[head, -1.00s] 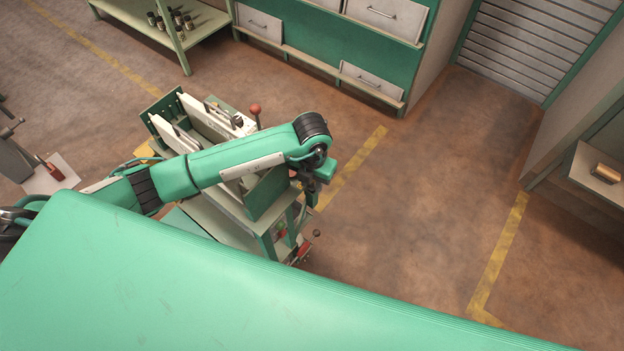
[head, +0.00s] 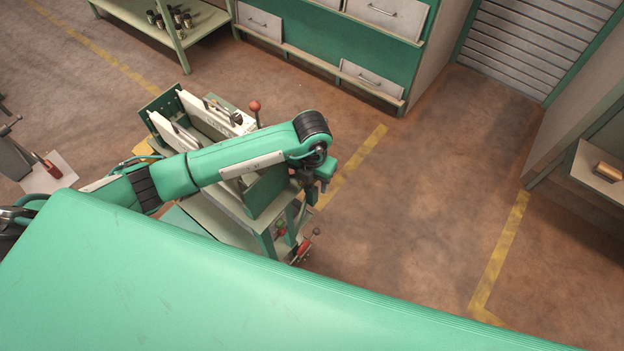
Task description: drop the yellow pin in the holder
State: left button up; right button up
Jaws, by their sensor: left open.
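I cannot make out a yellow pin or its holder in the head view. My left arm reaches in from the left across a green and cream hopper stand (head: 262,228). My left gripper (head: 309,196) hangs below the black wrist joint at the stand's right side. It is open, small in the picture and partly hidden by the arm, and I see nothing held in it. White hopper panels (head: 175,135) and a red ball knob (head: 254,106) stand behind the arm. Small red and green parts (head: 304,248) show low on the stand. My right gripper is not in view.
A green surface fills the lower front and hides the stand's lower left. A drawer cabinet (head: 330,40) stands at the back, a shelf with small jars (head: 160,28) at back left, and a shelf with a brown block (head: 608,172) at right. The floor right of the stand is clear.

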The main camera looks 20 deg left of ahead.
pick_arm(q)
notch_tip(320, 180, up, 14)
jog(key=b, duration=0.3)
jog(key=shift+f, duration=0.25)
jog(key=shift+r, duration=0.1)
notch_tip(320, 180, up, 9)
jog(key=p, duration=0.4)
dwell(0.4)
dwell(0.8)
